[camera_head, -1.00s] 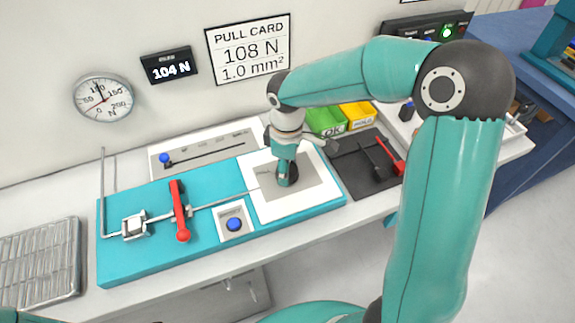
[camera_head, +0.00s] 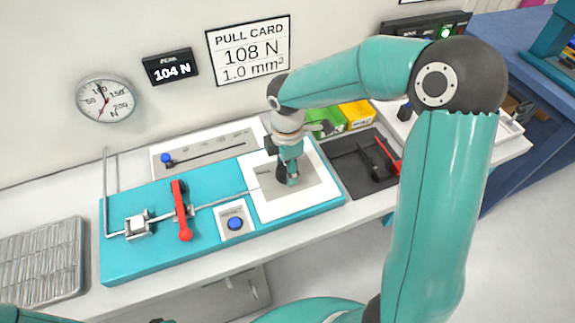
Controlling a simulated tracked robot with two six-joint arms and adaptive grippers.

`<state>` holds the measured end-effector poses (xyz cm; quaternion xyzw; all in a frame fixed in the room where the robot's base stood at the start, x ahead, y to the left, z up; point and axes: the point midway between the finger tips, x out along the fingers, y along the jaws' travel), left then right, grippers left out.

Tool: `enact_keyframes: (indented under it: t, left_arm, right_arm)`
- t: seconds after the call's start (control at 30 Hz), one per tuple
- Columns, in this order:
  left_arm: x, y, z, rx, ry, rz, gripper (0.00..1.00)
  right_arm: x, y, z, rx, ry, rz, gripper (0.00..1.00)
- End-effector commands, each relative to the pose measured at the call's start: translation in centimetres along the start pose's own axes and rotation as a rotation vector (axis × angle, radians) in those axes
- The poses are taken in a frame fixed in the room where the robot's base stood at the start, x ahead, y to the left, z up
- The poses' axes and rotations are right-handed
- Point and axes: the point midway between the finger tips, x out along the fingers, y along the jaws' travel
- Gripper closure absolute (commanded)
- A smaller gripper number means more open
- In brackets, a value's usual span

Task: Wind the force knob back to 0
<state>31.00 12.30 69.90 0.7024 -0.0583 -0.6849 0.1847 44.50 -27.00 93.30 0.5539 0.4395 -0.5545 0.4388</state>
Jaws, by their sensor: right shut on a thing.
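My right gripper (camera_head: 287,178) points down over the white and grey plate (camera_head: 306,204) at the right end of the teal fixture. It is shut on the dark force knob (camera_head: 282,174), which it mostly hides. The knob's pointer and marks cannot be read. The round dial gauge (camera_head: 105,99) on the wall has its needle near the 100 mark. The peak display (camera_head: 169,68) reads 104 N. The pull card (camera_head: 248,50) reads 108 N, 1.0 mm². My left gripper cannot be made out.
The teal fixture (camera_head: 150,266) carries a red lever (camera_head: 182,212), a clamp (camera_head: 137,226) and a blue button (camera_head: 235,223). A slider with a blue knob (camera_head: 166,158) lies behind. Green (camera_head: 333,121) and yellow bins (camera_head: 357,114) stand behind the dark tool tray (camera_head: 344,176). A wire rack (camera_head: 40,262) is at left.

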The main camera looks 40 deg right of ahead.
Motion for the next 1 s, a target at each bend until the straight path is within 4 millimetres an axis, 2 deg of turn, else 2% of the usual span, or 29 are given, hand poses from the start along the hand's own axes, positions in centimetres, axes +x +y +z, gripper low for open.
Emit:
enact_keyframes:
  t: [0.4,0.43,0.57,0.6,1.0]
  left_arm:
    - [-0.04,0.01,0.00,0.000,0.000,0.000,1.00]
    - [-0.04,0.01,0.00,0.000,0.000,0.000,1.00]
    - [-0.03,0.01,0.00,0.000,0.000,0.000,1.00]
    - [-0.03,0.01,0.00,0.000,0.000,0.000,1.00]
    - [-0.08,0.03,0.00,0.000,0.000,0.000,1.00]
  right_arm:
    - [-0.12,0.16,-0.01,-0.013,0.000,0.006,0.81]
    - [-0.12,0.16,-0.01,-0.013,0.000,0.006,0.45]
    - [-0.10,0.13,-0.01,-0.012,0.000,0.005,0.23]
    - [-0.09,0.11,-0.02,-0.012,0.000,0.004,0.21]
    - [-0.57,0.08,-0.03,-0.010,0.000,0.003,0.21]
